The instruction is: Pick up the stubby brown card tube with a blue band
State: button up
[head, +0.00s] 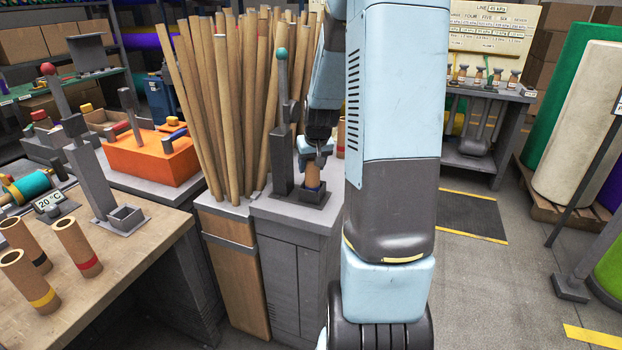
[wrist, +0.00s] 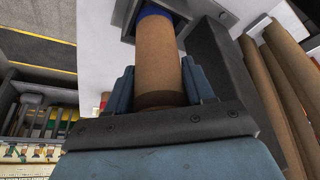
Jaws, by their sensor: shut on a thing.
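The stubby brown card tube (head: 313,174) with a blue band stands upright in a small grey square holder (head: 318,199) on the grey cabinet top. In the wrist view the tube (wrist: 159,55) runs up between the fingers, and its blue band (wrist: 154,12) is at the holder end. My gripper (head: 313,158) is shut on the tube from above, with one finger on each side in the wrist view (wrist: 160,88). The tube's lowest part is hidden inside the holder.
A grey lever post (head: 282,130) with a green knob stands close beside the holder. Long card tubes (head: 225,100) crowd behind it. Another tube (head: 340,138) is partly hidden by my arm. Several banded tubes (head: 78,246) stand on the left bench (head: 150,265).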

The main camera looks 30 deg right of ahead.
jog(key=shift+c, duration=0.8)
jog(key=shift+r, duration=0.15)
notch_tip(320, 180, up, 28)
dwell(0.4)
